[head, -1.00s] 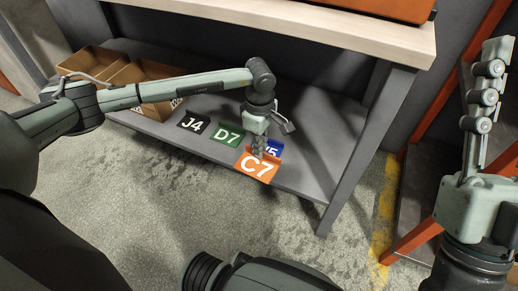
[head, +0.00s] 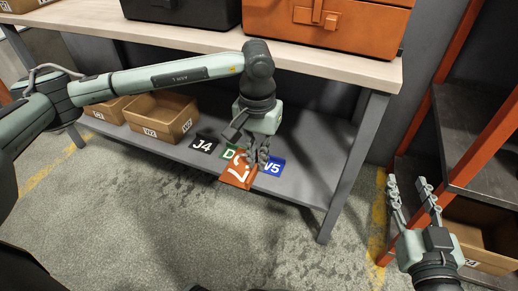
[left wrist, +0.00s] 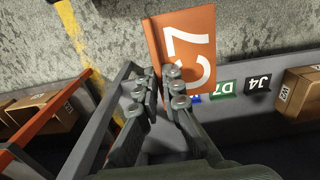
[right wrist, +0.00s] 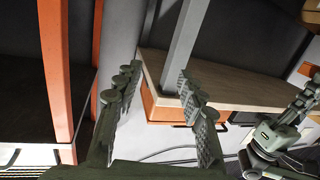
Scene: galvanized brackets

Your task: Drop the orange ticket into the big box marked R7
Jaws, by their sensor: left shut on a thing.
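The orange ticket (head: 238,172), marked C7, is in my left gripper (head: 256,155) at the front edge of the grey lower shelf. It hangs tilted, with its lettering turned. In the left wrist view the ticket (left wrist: 186,48) sits at the tips of the left fingers (left wrist: 160,92), which are shut on it. My right gripper (head: 414,190) is open and empty, fingers up, near the right rack. A cardboard box (head: 480,240) stands low in that rack; I cannot read its label surely. Another cardboard box (head: 165,117) stands on the lower shelf at the left.
A black J4 ticket (head: 204,144), a partly hidden green ticket (head: 230,153) and a blue V5 ticket (head: 271,167) lie on the shelf (head: 310,185). A table leg (head: 350,165) and the orange rack frame (head: 420,125) stand between left gripper and rack box.

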